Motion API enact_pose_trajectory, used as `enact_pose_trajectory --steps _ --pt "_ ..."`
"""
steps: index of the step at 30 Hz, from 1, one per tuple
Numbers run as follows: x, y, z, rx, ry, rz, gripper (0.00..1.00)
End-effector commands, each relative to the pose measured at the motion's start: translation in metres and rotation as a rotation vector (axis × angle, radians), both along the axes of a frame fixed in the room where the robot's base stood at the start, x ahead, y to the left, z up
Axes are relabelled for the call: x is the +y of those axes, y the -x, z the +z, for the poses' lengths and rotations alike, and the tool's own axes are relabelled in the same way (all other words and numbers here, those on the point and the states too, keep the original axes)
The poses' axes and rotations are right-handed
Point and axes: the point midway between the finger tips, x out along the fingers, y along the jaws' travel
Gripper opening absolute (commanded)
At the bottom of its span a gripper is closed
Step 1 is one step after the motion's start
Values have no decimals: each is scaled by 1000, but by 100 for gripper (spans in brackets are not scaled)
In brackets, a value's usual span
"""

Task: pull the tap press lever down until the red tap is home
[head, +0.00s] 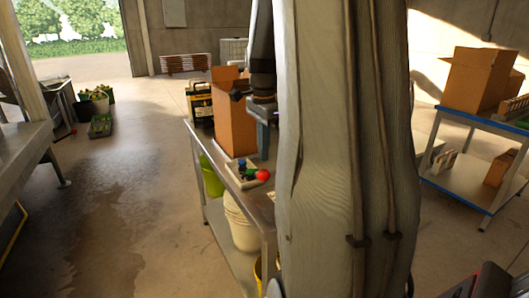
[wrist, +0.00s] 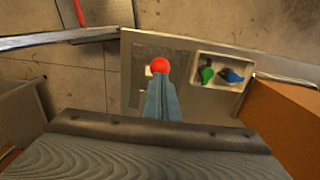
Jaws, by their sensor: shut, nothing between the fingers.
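A red ball (head: 262,175), which looks like the knob of the press lever, is at the front of the steel bench. In the wrist view the red ball (wrist: 159,64) is just beyond the tips of my gripper (wrist: 161,82). My gripper's fingers are together with nothing between them; I cannot tell whether they touch the ball. In the head view my gripper (head: 264,148) points down above the bench, partly hidden by my arm. The rest of the press and the red tap cannot be made out.
A pale tray (wrist: 221,60) with a green piece (wrist: 207,75) and a blue piece (wrist: 232,77) sits beside the ball. A cardboard box (head: 234,125) stands on the bench behind. A second bench (head: 455,188) is at right.

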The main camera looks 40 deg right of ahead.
Motion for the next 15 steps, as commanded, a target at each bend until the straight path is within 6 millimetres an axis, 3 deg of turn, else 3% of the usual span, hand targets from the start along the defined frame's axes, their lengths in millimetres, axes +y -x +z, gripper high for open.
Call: enact_pose_trajectory --steps 15 --pt "0 1 60 0 0 0 0"
